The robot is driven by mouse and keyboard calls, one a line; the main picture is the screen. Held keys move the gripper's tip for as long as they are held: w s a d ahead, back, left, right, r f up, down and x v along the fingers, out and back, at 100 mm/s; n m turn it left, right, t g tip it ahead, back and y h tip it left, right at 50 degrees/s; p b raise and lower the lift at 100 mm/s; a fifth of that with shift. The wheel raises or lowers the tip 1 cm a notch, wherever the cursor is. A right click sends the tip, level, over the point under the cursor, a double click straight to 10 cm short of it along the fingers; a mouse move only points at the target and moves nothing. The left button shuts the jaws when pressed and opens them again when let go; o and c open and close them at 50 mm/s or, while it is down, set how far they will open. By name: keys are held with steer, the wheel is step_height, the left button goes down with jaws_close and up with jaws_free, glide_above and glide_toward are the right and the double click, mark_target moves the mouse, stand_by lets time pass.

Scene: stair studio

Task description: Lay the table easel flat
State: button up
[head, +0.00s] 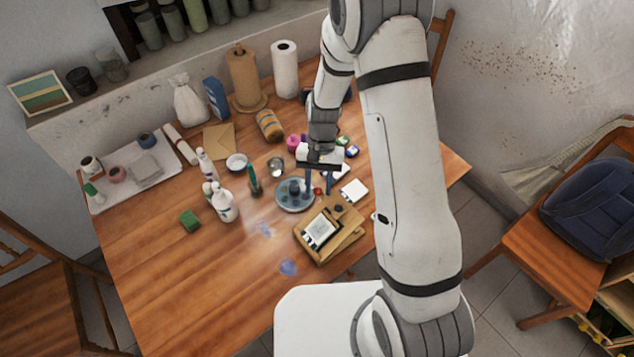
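The table easel (347,219) is a light brown wooden piece near the right front of the wooden table. It appears low and slightly tilted, with a small framed picture (321,230) resting on its front; its exact angle is hard to tell. My gripper (319,184) points down just behind the easel, above or beside a round grey-blue dish (294,195). Its two dark fingers look spread apart with nothing visible between them. I cannot tell whether a finger touches the dish. My arm hides part of the table to the right.
White bottles (226,206), a green block (190,220), a metal cup (275,167) and small paint pots stand left of and behind the easel. A white card (353,190) lies behind it. The table's left front (180,280) is clear. A chair with a blue backpack (595,205) stands right.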

jaws_close()
steer(key=shift+a, duration=0.1)
